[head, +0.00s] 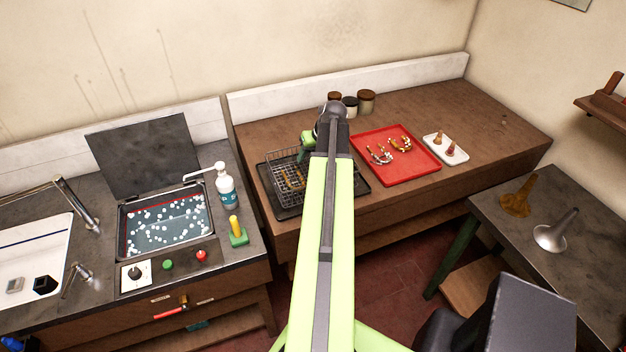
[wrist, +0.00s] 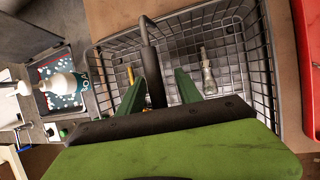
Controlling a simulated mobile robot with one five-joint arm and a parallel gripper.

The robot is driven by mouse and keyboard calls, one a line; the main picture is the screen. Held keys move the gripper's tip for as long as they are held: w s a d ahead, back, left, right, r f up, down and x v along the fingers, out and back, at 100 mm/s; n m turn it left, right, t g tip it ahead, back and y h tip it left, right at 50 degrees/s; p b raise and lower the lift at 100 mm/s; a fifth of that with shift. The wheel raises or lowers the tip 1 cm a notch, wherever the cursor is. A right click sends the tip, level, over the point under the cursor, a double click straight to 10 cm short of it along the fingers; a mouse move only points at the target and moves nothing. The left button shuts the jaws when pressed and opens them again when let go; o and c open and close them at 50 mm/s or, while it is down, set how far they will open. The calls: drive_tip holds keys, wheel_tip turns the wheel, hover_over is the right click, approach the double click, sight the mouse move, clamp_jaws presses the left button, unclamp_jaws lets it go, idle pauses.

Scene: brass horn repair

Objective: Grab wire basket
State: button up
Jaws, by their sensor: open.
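The wire basket (head: 284,182) sits on a black tray (head: 364,188) on the brown bench in the head view, partly hidden by my arm. It fills much of the wrist view (wrist: 262,70), with a dark handle bar (wrist: 149,50) rising across it. Inside are a silvery mouthpiece-like part (wrist: 208,76) and some brass-coloured pieces. My gripper (wrist: 160,78) is open above the basket, its two green fingers pointing over it. The handle bar runs between the fingers in the picture, nearer the left one; I cannot tell whether it touches. In the head view my gripper (head: 306,142) is mostly hidden.
A red tray (head: 424,162) with brass parts lies right of the basket, with a small white tray (head: 455,158) beyond. Several jars (head: 366,101) stand behind. An open-lidded bath (head: 165,226) and a white bottle (head: 227,190) are on the left counter.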

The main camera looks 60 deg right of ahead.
drive_tip(key=shift+r, duration=0.15)
drive_tip(key=shift+f, duration=0.3)
idle(0.4)
clamp_jaws()
idle(1.2)
